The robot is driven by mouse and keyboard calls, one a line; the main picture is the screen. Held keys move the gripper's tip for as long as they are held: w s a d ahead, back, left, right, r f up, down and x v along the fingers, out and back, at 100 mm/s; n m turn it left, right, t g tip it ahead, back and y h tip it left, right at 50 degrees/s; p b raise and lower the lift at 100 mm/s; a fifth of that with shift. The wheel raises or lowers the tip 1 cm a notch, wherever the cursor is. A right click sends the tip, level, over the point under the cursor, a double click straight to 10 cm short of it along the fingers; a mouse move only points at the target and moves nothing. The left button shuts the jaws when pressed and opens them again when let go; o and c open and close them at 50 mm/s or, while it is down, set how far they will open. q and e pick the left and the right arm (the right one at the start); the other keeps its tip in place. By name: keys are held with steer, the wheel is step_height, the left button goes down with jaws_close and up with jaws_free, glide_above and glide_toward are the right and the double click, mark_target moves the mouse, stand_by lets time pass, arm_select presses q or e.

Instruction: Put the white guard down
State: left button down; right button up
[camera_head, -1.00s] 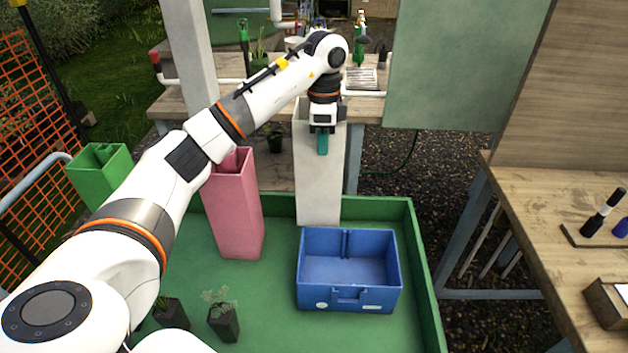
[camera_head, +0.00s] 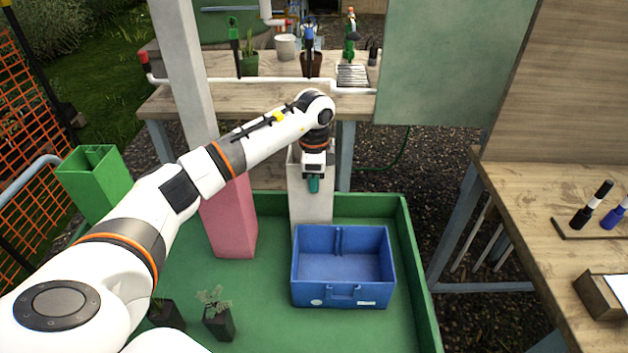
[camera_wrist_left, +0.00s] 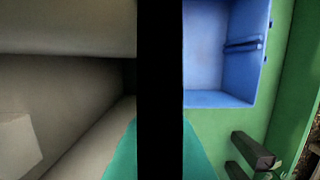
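The white guard (camera_head: 309,208) is a tall square tube, upright behind the blue crate (camera_head: 341,304) at the back of the green tray (camera_head: 407,230). Its foot is hidden by the crate, so I cannot tell whether it touches the tray floor. My left gripper (camera_head: 314,184) is shut on the guard's near wall, close to its top, with a teal finger in front. In the left wrist view, teal fingertips (camera_wrist_left: 160,158) lie on both sides of a dark upright band, with the guard's pale inside (camera_wrist_left: 60,95) to the left. My right gripper is out of view.
A pink guard (camera_head: 231,225) stands left of the white one, and a green guard (camera_head: 92,185) stands farther left. Small potted plants (camera_head: 217,318) sit at the tray's front left. A wooden bench (camera_head: 220,98) is behind; another (camera_head: 540,210) is at right.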

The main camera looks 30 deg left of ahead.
arm_select(q)
steer(key=shift+f, duration=0.1)
steer(key=c, duration=1.6)
jaws_free()
steer(key=shift+c, duration=0.2)
step_height(320, 180, up, 12)
steer(key=shift+r, duration=0.15)
